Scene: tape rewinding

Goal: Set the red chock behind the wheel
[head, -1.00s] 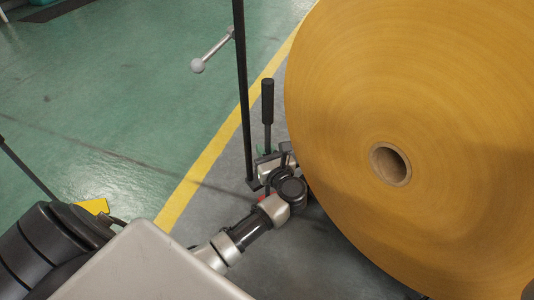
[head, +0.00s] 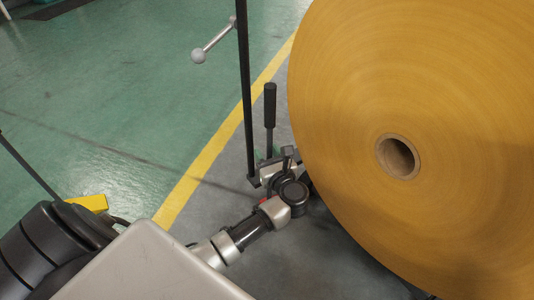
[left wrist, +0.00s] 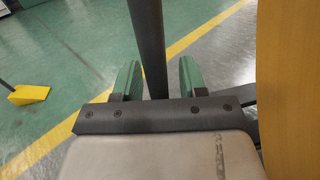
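My left gripper (head: 272,165) is low beside the big brown roll, near the foot of a black upright pole (head: 247,90). In the left wrist view its two green fingertips (left wrist: 157,80) stand apart, with the dark pole (left wrist: 148,45) between them as seen from the wrist. A gap shows between the pole and the right finger. A small red patch (head: 263,201) shows by the left wrist in the head view; I cannot tell whether it is the red chock. No wheel can be made out clearly. My right gripper is not in view.
The brown roll (head: 450,120) with a hollow core fills the right side. A ball-ended bar (head: 213,42) sticks out from the pole. A black-handled lever (head: 270,105) stands close by. A yellow wedge (head: 90,202) lies at left; it also shows in the left wrist view (left wrist: 28,94).

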